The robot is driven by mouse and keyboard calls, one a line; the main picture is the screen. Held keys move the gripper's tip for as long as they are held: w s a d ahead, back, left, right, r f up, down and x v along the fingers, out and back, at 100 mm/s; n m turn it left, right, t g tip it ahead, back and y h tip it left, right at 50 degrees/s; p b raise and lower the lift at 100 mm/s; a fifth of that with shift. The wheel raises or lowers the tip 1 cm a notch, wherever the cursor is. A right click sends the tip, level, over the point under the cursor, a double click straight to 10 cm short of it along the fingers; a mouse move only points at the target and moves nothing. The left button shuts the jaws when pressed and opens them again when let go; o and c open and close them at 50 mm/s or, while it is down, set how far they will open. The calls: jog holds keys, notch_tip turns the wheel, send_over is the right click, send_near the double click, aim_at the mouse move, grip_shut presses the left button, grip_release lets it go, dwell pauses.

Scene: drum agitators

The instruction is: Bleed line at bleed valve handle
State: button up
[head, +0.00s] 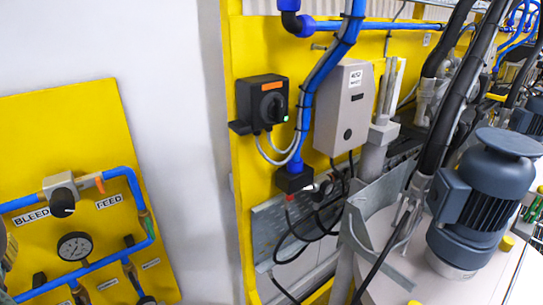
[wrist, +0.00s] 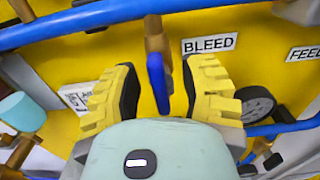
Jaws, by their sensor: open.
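In the wrist view, a blue lever handle (wrist: 157,82) hangs down from a brass valve stem (wrist: 154,38), just left of the BLEED label (wrist: 209,44). My gripper (wrist: 164,70) has two yellow ribbed fingers with dark pads, spread apart. The blue handle shows between the fingers, with a visible gap on both sides. I cannot tell its exact depth between them. In the head view, the BLEED label (head: 31,217) is at the far left of the yellow panel (head: 65,125). The blue handle and my gripper cannot be made out there.
Blue pipes (head: 95,258) cross the panel. A pressure gauge (head: 74,246) sits below the labels and shows right of my fingers in the wrist view (wrist: 256,103). A grey valve with a black knob (head: 62,196) is between BLEED and FEED (head: 108,202). A teal knob (wrist: 22,112) is at the left.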

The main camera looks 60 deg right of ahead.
jog(key=shift+o, duration=0.3)
grip_shut()
jog(key=shift+m+b, duration=0.3)
jog(key=m+b, duration=0.3)
jog(key=shift+d+f+m, duration=0.1)
jog(key=shift+f+m, duration=0.2)
jog(key=m+b, duration=0.2)
jog(key=b, duration=0.1)
jog(key=m+b, duration=0.3)
jog(key=shift+s+d+f, duration=0.1)
jog(key=shift+d+f, duration=0.05)
jog(key=m+b, duration=0.8)
jog(key=b, duration=0.2)
jog(key=shift+m, duration=0.3)
